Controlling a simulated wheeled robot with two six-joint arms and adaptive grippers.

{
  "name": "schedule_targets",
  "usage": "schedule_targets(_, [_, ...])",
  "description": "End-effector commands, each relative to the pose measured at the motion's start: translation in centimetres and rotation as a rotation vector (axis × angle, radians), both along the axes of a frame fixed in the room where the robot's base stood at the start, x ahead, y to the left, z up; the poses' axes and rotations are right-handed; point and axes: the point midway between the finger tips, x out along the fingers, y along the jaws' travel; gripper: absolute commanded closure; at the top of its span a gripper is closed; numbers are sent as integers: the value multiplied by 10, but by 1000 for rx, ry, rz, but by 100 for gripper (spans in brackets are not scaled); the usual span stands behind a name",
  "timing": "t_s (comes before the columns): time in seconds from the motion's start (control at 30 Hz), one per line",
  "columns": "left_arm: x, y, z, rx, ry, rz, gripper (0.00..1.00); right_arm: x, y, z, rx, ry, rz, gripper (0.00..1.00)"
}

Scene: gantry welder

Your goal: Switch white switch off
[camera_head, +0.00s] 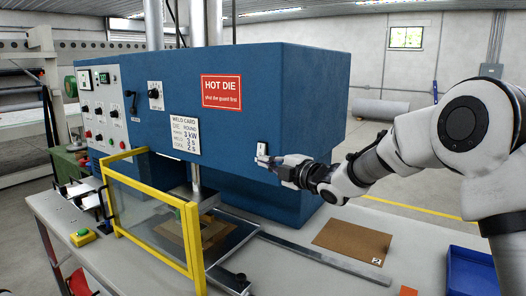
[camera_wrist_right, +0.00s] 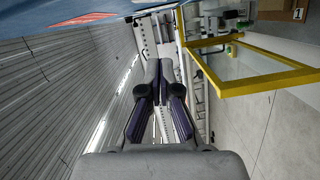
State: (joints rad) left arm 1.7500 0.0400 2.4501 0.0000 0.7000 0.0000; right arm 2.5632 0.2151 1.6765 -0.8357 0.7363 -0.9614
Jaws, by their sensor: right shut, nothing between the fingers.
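The white switch (camera_head: 262,149) is a small white piece on a dark mount on the blue machine's front face, near its right corner. My right gripper (camera_head: 265,161) comes in from the right, with its fingertips at or just below the switch. Whether they touch it I cannot tell. In the right wrist view the gripper (camera_wrist_right: 161,68) is shut, with its fingers together and nothing between them. The switch cannot be made out in that view, and its exact position is unclear. My left gripper is not in view.
The blue machine (camera_head: 310,105) carries a red hot-die sign (camera_head: 221,92) and a weld card (camera_head: 186,136). A yellow-framed clear guard (camera_head: 154,187) stands in front of the die area. A brown board (camera_head: 352,242) and a blue bin (camera_head: 468,270) are on the table's right.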

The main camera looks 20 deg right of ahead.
Motion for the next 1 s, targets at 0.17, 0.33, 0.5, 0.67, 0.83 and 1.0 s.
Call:
schedule_targets(0.17, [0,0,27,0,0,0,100,37,17,4,-4,1,1,100])
schedule_targets(0.33, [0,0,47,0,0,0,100,60,3,0,2,2,-3,100])
schedule_targets(0.5, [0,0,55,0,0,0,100,69,-9,-6,0,1,-1,100])
schedule_targets(0.67, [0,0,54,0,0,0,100,71,-11,-8,0,0,0,100])
schedule_targets(0.83, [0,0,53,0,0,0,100,70,-11,-9,-1,0,0,100])
schedule_targets(1.0, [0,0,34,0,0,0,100,73,-13,-17,-33,-27,0,100])
